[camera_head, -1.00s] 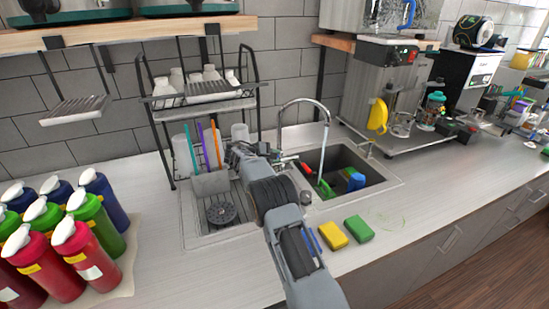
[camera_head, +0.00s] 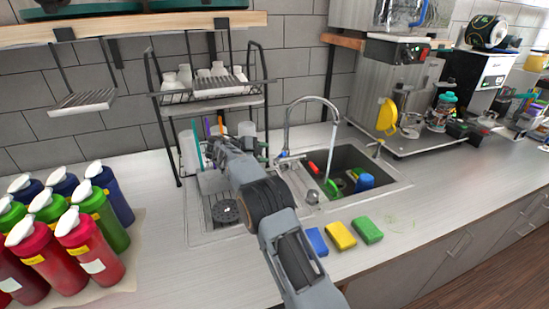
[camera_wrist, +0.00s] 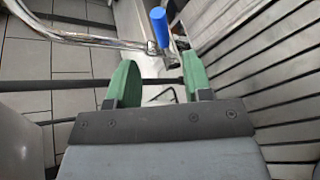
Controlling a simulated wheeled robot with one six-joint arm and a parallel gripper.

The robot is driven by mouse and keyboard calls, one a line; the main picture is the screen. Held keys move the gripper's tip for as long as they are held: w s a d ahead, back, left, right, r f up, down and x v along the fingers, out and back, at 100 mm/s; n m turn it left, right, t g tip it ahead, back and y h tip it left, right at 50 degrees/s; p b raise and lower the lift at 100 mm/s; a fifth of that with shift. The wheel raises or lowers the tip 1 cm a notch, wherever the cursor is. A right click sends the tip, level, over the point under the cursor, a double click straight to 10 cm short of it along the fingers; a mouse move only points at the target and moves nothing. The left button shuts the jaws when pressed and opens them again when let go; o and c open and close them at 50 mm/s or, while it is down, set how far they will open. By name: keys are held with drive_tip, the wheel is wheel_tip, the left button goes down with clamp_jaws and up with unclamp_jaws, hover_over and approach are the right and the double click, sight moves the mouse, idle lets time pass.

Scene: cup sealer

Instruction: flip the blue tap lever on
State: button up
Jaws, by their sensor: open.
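The blue tap lever (camera_wrist: 160,27) shows in the wrist view as a blue cylinder on a thin metal stem, beyond my fingertips. A chrome tube (camera_wrist: 82,35) runs to its left. My gripper (camera_wrist: 160,82) is open, its two green fingers apart with nothing held between them. In the head view the chrome tap (camera_head: 287,130) arches over the sink, with a pale streak below its spout.
A sink (camera_head: 365,165) holds blue, green and red items. Blue (camera_head: 316,242), yellow (camera_head: 340,235) and green (camera_head: 367,230) sponges lie on the front counter. A dish rack (camera_head: 205,92) stands behind my arm. Several pump bottles (camera_head: 82,240) stand at left. Counter right of the sponges is mostly clear.

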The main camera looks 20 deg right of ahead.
drive_tip(key=shift+v, duration=2.55)
